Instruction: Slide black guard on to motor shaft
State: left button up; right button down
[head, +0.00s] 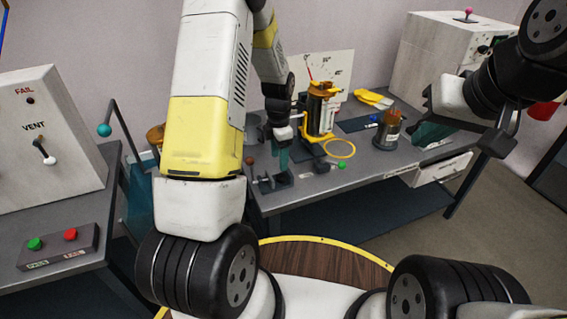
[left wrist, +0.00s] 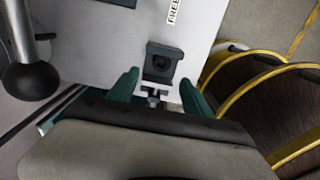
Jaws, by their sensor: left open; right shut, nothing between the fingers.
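A black square block with a round opening, which looks like the guard (left wrist: 162,62), sits on a pale surface in the left wrist view. A small silver piece (left wrist: 152,95) shows just below it; I cannot tell whether it is the motor shaft. My left gripper (left wrist: 159,92) is open, its green fingers to either side and below the block, with nothing between them. In the head view the left gripper (head: 280,158) is low over the table's front edge, by a small grey fixture (head: 272,183). My right gripper (head: 426,134) is shut and empty at the right.
A pump with an amber top (head: 320,108) stands on the table, with a yellow ring (head: 340,149) in front. An amber-topped holder (head: 388,132) stands right of it. A lever with a black ball (left wrist: 30,82) is near my left gripper. A button box (head: 60,246) is at left.

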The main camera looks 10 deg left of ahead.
pick_arm(q)
notch_tip(320, 180, down, 8)
jog(key=shift+s+r, duration=0.1)
jog(key=shift+r, duration=0.15)
grip_shut()
dwell(0.3)
